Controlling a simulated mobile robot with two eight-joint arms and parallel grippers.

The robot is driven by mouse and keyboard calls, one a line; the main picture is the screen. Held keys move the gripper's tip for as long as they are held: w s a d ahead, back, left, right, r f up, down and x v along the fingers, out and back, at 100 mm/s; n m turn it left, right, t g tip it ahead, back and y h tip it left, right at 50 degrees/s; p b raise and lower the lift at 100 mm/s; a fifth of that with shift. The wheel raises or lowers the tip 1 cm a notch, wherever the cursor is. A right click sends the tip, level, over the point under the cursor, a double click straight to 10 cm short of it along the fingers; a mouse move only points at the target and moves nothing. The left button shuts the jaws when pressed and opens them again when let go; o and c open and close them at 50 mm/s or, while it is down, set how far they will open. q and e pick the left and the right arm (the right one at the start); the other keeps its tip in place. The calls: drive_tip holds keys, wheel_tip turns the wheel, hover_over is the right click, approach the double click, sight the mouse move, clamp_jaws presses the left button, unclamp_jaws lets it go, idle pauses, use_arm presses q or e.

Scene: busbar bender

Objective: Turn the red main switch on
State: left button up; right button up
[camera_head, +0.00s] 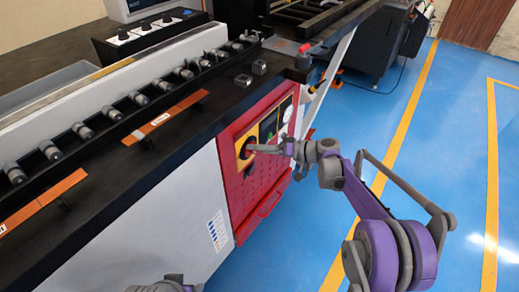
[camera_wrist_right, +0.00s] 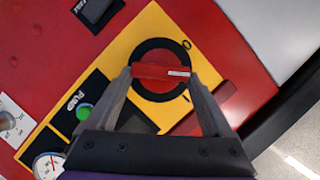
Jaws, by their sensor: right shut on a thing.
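The red main switch (camera_wrist_right: 150,72) is a red handle on a black round dial, set on a yellow plate. Its white mark lies at the right end of the handle in the right wrist view, between the printed O and I. My right gripper (camera_wrist_right: 165,78) is shut on the handle, one finger at each end. In the head view the right gripper (camera_head: 267,149) reaches the yellow switch plate (camera_head: 239,146) from the right and hides part of the dial. A grey part of my left arm shows at the bottom edge; its fingers cannot be made out.
The red panel (camera_head: 239,205) also carries a green pump button (camera_wrist_right: 84,112) and a gauge (camera_wrist_right: 47,166) beside the switch. The black machine top (camera_head: 150,160) juts out above the panel. Blue floor (camera_head: 445,150) lies open to the right.

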drive_tip(key=shift+w+d+f+m+g+y+b, duration=0.1)
drive_tip(key=shift+f+m+g+y+b, duration=0.15)
drive_tip(key=shift+m+y+b, duration=0.9)
drive_tip(key=shift+w+f+m+g+y+p, duration=0.2)
drive_tip(key=shift+m+y, duration=0.25)
drive_tip(key=shift+m, duration=1.6)
drive_tip(key=shift+s, duration=0.2)
drive_tip(key=o, duration=1.1)
drive_tip(key=shift+o, duration=0.2)
drive_tip(key=shift+d+t, duration=0.1)
drive_tip(key=shift+t, duration=0.15)
drive_tip(key=p+v, duration=0.1)
drive_tip(key=v, duration=0.9)
drive_tip(key=shift+d, duration=0.3)
